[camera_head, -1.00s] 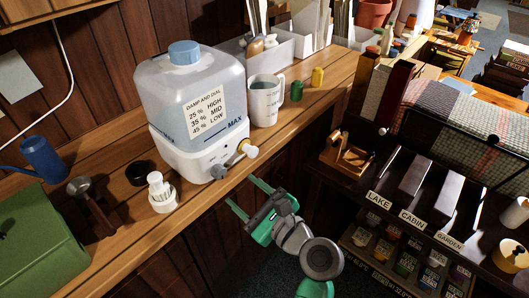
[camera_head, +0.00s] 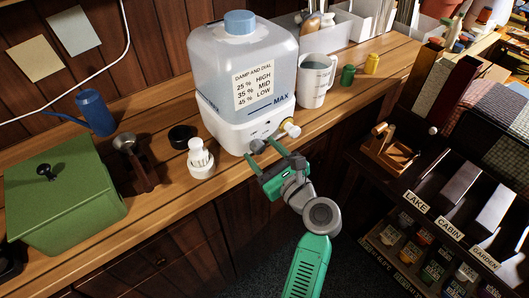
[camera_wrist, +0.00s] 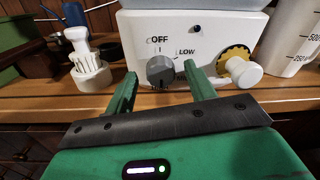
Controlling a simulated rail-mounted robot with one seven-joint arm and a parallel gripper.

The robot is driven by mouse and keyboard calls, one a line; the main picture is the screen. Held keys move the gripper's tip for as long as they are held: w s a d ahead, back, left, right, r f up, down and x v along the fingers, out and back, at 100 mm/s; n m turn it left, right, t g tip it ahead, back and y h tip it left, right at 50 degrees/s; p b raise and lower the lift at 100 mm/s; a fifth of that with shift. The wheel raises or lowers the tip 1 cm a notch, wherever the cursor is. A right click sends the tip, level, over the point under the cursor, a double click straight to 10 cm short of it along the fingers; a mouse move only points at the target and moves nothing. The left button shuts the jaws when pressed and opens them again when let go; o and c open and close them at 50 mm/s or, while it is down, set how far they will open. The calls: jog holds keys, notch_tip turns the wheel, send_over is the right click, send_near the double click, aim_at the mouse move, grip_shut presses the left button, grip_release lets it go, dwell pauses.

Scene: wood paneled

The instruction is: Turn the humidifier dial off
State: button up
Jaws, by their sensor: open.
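The humidifier (camera_head: 245,75) is a clear tank with a blue cap on a white base, standing on the wooden counter. Its grey dial (camera_wrist: 160,70) is on the base's front, with OFF printed above it and LOW to its upper right. My gripper (camera_head: 263,153) is open in front of the base. In the wrist view, its green fingers stand left and right of the dial, with visible gaps; contact is not seen. A white spout with a yellow ring (camera_wrist: 240,68) sits right of the right finger.
A white measuring mug (camera_head: 317,80) stands right of the humidifier. A green box (camera_head: 60,195) is farther left.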

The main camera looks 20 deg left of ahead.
jog(key=c, duration=1)
jog(key=shift+o, duration=0.2)
